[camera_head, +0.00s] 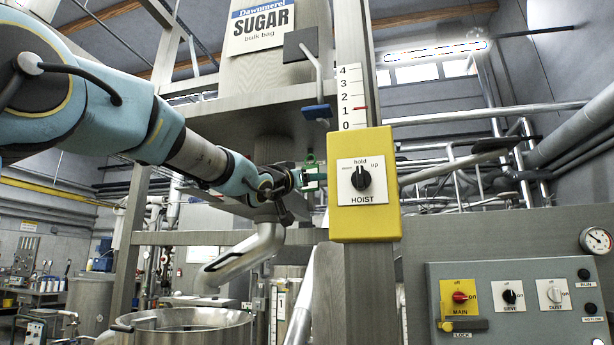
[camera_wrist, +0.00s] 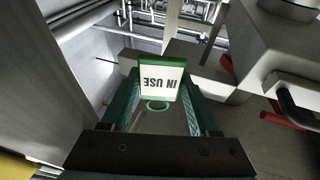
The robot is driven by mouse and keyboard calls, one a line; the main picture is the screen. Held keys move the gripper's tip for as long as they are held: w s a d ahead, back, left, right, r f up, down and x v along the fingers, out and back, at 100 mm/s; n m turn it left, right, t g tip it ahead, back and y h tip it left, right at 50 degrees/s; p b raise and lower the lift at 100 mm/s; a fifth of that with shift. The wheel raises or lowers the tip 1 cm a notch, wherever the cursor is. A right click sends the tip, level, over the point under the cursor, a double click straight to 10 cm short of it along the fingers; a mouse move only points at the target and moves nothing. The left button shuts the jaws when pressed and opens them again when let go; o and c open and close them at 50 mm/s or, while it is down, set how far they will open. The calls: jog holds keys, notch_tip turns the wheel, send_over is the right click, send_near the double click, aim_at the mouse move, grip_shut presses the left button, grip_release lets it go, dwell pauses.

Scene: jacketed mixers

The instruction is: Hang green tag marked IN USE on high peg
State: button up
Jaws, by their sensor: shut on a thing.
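My gripper (camera_head: 308,178) is beside the left edge of the yellow hoist box in the head view. In the wrist view its two green fingers (camera_wrist: 161,88) are shut on the green tag (camera_wrist: 162,79). The tag has a white face reading IN USE, upside down in that view, and a green ring (camera_wrist: 157,106) on the side nearer the wrist. In the head view only a small green part of the tag (camera_head: 311,160) shows above the fingers. I cannot make out the high peg in either view.
The yellow hoist box (camera_head: 362,215) with its black knob stands on a steel post right of my gripper. A blue-ended lever (camera_head: 318,112) hangs above it. A control panel (camera_head: 520,302) is at lower right. An open steel vessel (camera_head: 185,322) stands below my arm.

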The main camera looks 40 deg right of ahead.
jog(key=shift+w+d+f+p, duration=0.1)
jog(key=shift+w+d+p, duration=0.15)
jog(key=shift+w+d, duration=0.4)
jog(key=shift+w+d+f+p, duration=0.1)
jog(key=shift+w+d+p, duration=0.15)
jog(key=shift+d, duration=0.55)
jog(key=shift+w+d+f, duration=0.4)
jog(key=shift+d+f, duration=0.05)
jog(key=shift+d, duration=0.1)
jog(key=o, duration=0.9)
jog(key=shift+a, duration=0.1)
jog(key=b+v, duration=0.5)
jog(key=v, duration=0.4)
jog(key=shift+a+f, duration=0.1)
jog(key=shift+f, duration=0.05)
jog(key=shift+s+a+f, duration=0.1)
jog(key=shift+s+a, duration=0.15)
jog(key=shift+a, duration=0.4)
